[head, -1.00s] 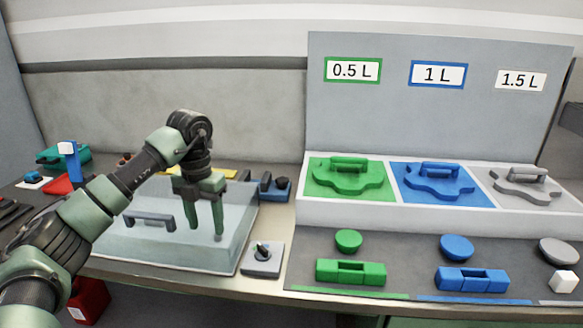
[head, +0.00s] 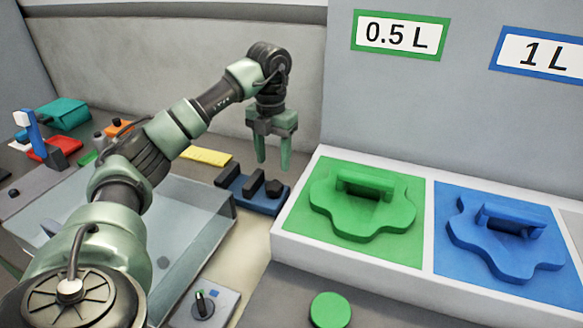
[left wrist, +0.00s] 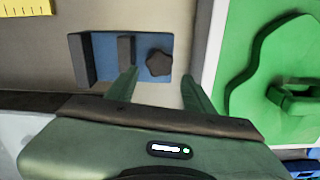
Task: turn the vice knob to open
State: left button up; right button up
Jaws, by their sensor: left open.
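The vice has a blue base (head: 262,203) and dark jaw blocks, and stands at the back of the counter, left of the green panel. Its dark lobed knob (head: 274,188) is at the base's right end. In the left wrist view the knob (left wrist: 159,63) shows ahead of the fingers, beside a dark block (left wrist: 125,52). My left gripper (head: 272,157) is open and empty, pointing down above and behind the vice in the head view. In the left wrist view its fingers (left wrist: 160,82) are spread, with the knob between and beyond them. My right gripper is in neither view.
A raised white tray holds a green panel (head: 302,222) and a blue panel (head: 449,260) with handled plates, right of the vice. A clear-walled box (head: 190,240) stands to the left. A grey dial block (head: 212,299) and a yellow strip (head: 206,156) lie nearby.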

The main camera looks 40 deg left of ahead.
aim_at(274, 185)
pick_arm(q)
jog(key=shift+w+f, duration=0.1)
jog(key=shift+f, duration=0.3)
jog(key=f, duration=0.5)
jog(key=shift+s+f, duration=0.25)
jog(key=shift+f, duration=0.15)
jog(key=shift+f+p, duration=0.3)
jog(key=shift+f, duration=0.2)
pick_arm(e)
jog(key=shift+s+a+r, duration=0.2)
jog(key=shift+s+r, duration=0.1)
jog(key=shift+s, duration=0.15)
pick_arm(q)
jog(key=shift+c, duration=0.2)
jog(key=c, duration=1)
